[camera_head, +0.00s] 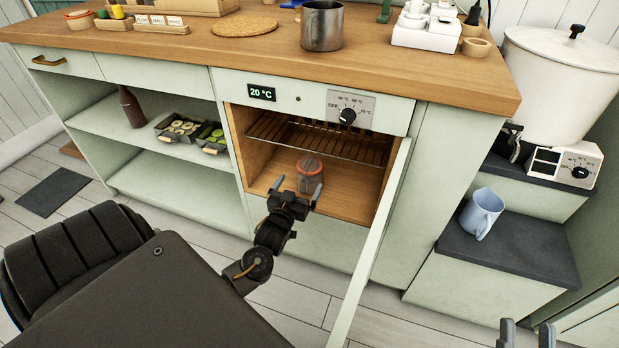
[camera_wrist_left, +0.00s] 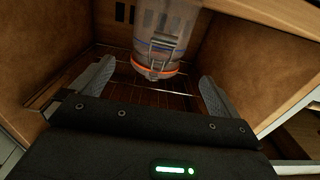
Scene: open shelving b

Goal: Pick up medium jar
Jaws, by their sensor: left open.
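The jar (camera_head: 309,174), clear with an orange-red ring at its lid, stands on the floor of the open cabinet compartment, below the wire rack. In the left wrist view the jar (camera_wrist_left: 166,38) shows its metal clasp and orange ring, between and beyond the fingers. My left gripper (camera_head: 298,187) is open at the compartment's front, with the jar just ahead of it. In the wrist view both fingers of the left gripper (camera_wrist_left: 155,88) are apart from the jar. My right gripper (camera_head: 526,334) is open and empty at the bottom right edge, far from the jar.
A wire rack (camera_head: 318,139) crosses the compartment above the jar. The open door (camera_head: 370,250) stands out on the right side. Left shelves hold a brown bottle (camera_head: 131,107) and food trays (camera_head: 180,128).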

